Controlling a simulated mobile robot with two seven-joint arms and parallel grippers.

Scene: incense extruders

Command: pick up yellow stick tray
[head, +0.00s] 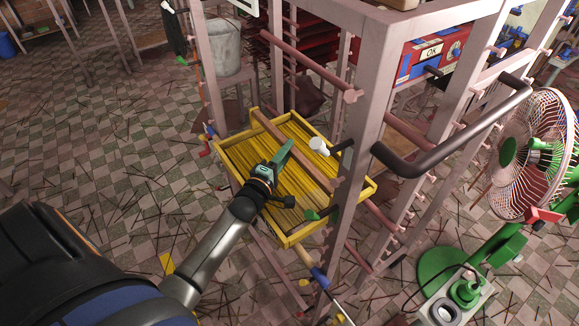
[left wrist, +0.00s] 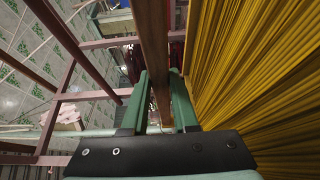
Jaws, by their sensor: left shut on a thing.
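The yellow stick tray (head: 230,162) is a shallow yellow frame filled with long yellow sticks, in the middle of the head view, within a metal rack. A brown bar (head: 310,170) crosses over its sticks; I cannot tell whether it belongs to the tray or the rack. My left gripper (head: 283,153) is over the tray, shut with the bar between its fingers. The left wrist view shows the bar (left wrist: 154,40) between the green fingers, with the yellow sticks (left wrist: 255,65) close on the right. My right gripper is not in view.
The rack's upright post (head: 370,110) and rungs stand close around the tray. A grey bucket (head: 226,45) is behind it. A fan (head: 530,155) with a green base stands at the right. Dark sticks litter the checkered floor (head: 120,140), which is otherwise open at the left.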

